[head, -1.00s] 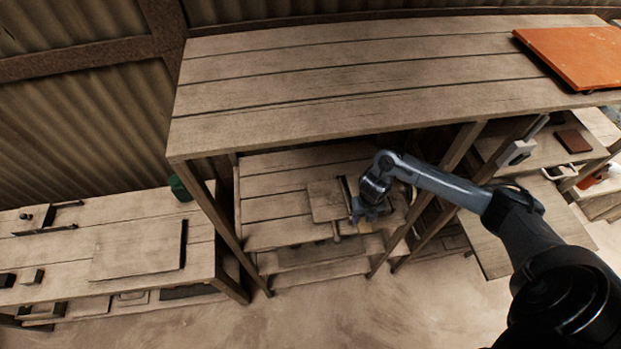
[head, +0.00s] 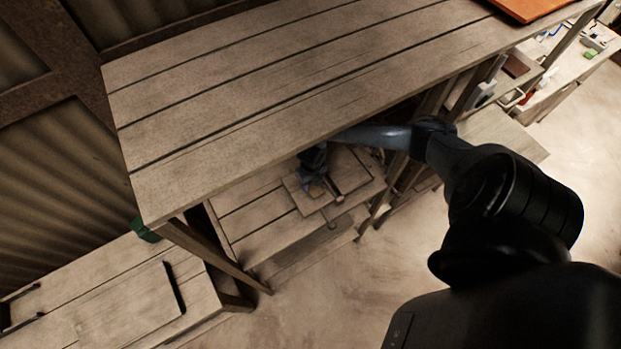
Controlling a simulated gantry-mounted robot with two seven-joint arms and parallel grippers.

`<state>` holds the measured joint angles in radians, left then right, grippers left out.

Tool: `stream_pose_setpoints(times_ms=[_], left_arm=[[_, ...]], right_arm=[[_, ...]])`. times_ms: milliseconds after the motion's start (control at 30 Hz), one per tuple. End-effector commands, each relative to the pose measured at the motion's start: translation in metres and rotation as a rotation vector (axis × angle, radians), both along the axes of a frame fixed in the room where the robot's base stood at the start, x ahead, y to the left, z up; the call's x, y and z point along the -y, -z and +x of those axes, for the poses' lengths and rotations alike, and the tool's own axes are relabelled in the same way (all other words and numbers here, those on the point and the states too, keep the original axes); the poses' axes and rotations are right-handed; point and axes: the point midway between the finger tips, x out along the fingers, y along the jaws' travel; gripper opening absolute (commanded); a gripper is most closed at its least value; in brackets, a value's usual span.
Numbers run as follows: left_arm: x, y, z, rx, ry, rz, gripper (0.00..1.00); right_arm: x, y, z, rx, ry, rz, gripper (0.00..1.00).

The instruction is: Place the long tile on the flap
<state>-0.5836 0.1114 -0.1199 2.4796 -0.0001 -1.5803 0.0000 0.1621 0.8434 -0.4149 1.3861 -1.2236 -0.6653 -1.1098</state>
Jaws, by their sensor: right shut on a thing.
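My right gripper (head: 313,184) is under the high table, just over a square wooden board (head: 303,203) that looks like the flap of the press. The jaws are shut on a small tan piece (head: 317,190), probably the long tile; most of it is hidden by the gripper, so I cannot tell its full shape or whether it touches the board. A short handle (head: 339,199) sticks out at the board's right edge. A dark-edged wooden panel (head: 350,175) lies right of the board. My left gripper is not in view.
The high plank table (head: 290,80) overhangs the lower bench (head: 255,215) where the gripper works. An orange board (head: 528,8) lies on its far right. Another bench with a flat board (head: 125,305) stands at lower left, near a green container (head: 145,230).

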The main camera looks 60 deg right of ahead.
Motion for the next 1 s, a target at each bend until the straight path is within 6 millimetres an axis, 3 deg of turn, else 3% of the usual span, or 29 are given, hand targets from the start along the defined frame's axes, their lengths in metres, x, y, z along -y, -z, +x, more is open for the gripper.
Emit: stream_pose_setpoints(times_ms=[433, 467, 600, 1000], left_arm=[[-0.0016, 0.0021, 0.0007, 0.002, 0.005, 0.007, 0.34], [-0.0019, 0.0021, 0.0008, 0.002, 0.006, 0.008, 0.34], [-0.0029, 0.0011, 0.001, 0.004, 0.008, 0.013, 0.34], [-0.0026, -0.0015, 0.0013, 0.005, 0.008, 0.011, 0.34]], right_arm=[[-0.0002, 0.0059, 0.0001, 0.001, 0.0, -0.001, 0.14], [-0.0001, 0.0061, 0.0, 0.0, 0.0, 0.0, 0.5], [-0.0002, 0.0051, 0.0, 0.0, 0.0, 0.0, 0.71], [0.0, -0.0002, 0.0004, 0.001, -0.001, 0.0, 0.74]])
